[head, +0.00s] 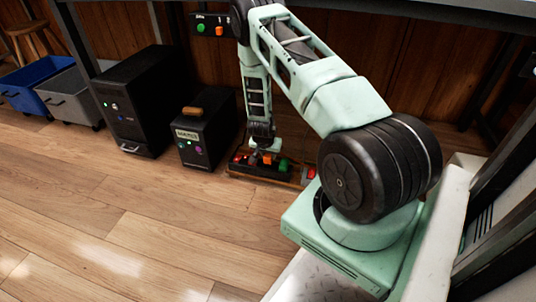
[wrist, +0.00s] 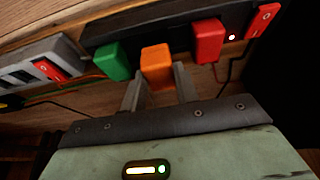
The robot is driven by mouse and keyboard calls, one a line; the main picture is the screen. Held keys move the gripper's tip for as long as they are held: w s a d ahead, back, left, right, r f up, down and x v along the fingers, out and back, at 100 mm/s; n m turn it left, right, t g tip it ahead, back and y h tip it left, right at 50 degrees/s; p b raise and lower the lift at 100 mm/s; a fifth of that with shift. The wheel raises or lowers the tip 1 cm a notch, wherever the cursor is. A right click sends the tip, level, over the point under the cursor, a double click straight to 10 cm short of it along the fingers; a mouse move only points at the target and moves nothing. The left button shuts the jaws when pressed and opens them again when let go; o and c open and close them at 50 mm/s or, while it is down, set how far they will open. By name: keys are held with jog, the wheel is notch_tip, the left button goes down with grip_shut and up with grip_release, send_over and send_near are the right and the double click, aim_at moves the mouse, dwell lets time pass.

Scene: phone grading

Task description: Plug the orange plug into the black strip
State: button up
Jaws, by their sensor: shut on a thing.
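The orange plug (wrist: 157,66) is between the two fingers of my gripper (wrist: 159,88) in the wrist view, and the gripper is shut on it. Its far end overlaps the black strip (wrist: 140,32); I cannot tell whether it is seated or just in front. A green plug (wrist: 112,62) is on its left and a red plug (wrist: 208,42) on its right, both at the black strip. In the head view my gripper (head: 265,146) points down over the black strip (head: 262,172), partly hiding the orange plug (head: 267,157).
A grey strip (wrist: 28,62) with a red switch lies left of the black strip. A red switch (wrist: 264,20) sits at the black strip's right end. Black boxes (head: 140,100) and (head: 205,125) stand left of the strip, near a blue bin (head: 40,75). The front floor is clear.

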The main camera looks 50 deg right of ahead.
jog(key=shift+f+b, duration=0.8)
jog(key=shift+f, duration=0.8)
dwell(1.1)
jog(key=o, duration=1.2)
jog(key=p+v, duration=0.9)
jog(key=v, duration=0.8)
jog(key=shift+r, duration=0.25)
jog(key=shift+a, duration=0.1)
